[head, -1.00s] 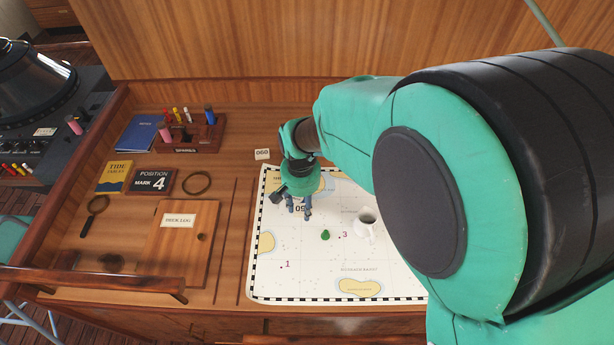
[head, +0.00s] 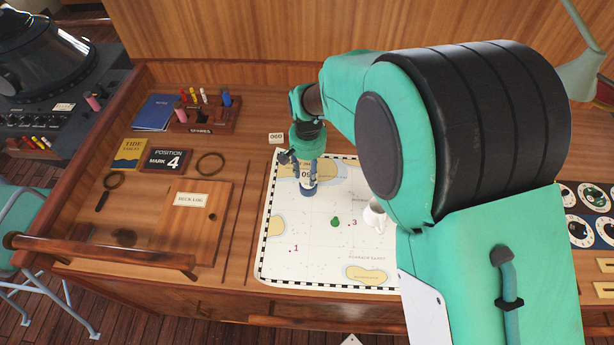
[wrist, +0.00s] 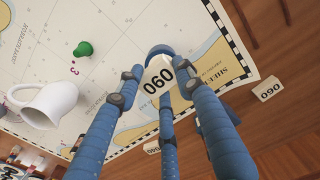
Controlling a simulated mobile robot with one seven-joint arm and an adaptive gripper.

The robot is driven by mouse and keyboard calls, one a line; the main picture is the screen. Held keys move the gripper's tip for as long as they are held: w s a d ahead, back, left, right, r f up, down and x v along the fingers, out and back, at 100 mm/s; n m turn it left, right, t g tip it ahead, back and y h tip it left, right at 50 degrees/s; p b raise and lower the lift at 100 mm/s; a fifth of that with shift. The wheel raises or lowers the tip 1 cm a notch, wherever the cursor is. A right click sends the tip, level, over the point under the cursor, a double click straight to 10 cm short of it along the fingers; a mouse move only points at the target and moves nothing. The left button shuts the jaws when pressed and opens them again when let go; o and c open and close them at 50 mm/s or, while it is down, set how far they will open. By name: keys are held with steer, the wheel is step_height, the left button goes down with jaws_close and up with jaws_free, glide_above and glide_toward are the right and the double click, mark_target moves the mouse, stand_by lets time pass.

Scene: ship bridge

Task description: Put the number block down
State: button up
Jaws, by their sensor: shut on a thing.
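The number block (head: 307,174) is white with black digits; it shows in the wrist view (wrist: 158,84) between my fingers, its digits looking like 060 or 090. My gripper (head: 308,186), with blue fingers, is shut on it over the upper left part of the chart (head: 310,255). In the wrist view my gripper (wrist: 160,82) has fingers on both sides of the block. I cannot tell whether the block touches the chart.
A green piece (head: 335,222) and white mug (head: 374,216) stand on the chart. A small number card (head: 275,138) is behind it. A "POSITION MARK 4" plaque (head: 166,160) and spares rack (head: 205,122) are left. The chart's lower left is mostly clear.

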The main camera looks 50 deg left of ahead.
mark_target(307, 173)
steer(key=shift+w+a+f, duration=0.1)
steer(key=shift+w+a, duration=0.15)
steer(key=shift+a, duration=0.15)
steer(key=shift+f, duration=1.7)
steer(key=shift+f, duration=0.15)
steer(key=o, duration=0.9)
step_height(307, 173, up, 12)
steer(key=shift+r, duration=0.15)
